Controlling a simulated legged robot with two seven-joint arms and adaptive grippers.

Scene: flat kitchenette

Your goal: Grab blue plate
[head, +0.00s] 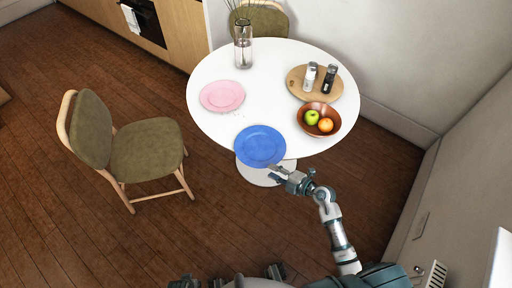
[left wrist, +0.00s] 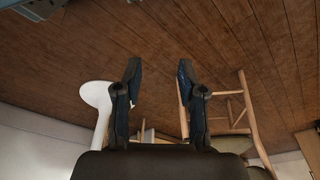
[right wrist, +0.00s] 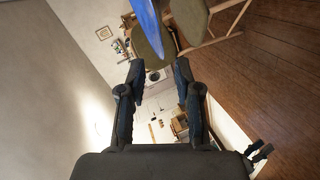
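The blue plate (head: 260,146) lies at the near edge of the round white table (head: 215,125) and seems to stick out a little over it. My right gripper (head: 273,173) is just in front of the plate's near rim. In the right wrist view the plate (right wrist: 150,22) shows nearly edge-on, just beyond the fingertips (right wrist: 158,70). These fingers are apart with nothing seen held between them; whether they touch the rim I cannot tell. My left gripper (left wrist: 159,70) is open and empty, pointing over the wooden floor.
A pink plate (head: 222,96), a glass vase (head: 243,45), a round board (head: 296,91) with two shakers, and a fruit bowl (head: 331,130) stand on the table. A green-cushioned chair (head: 145,152) is at the left. A wall (head: 455,150) closes the right side.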

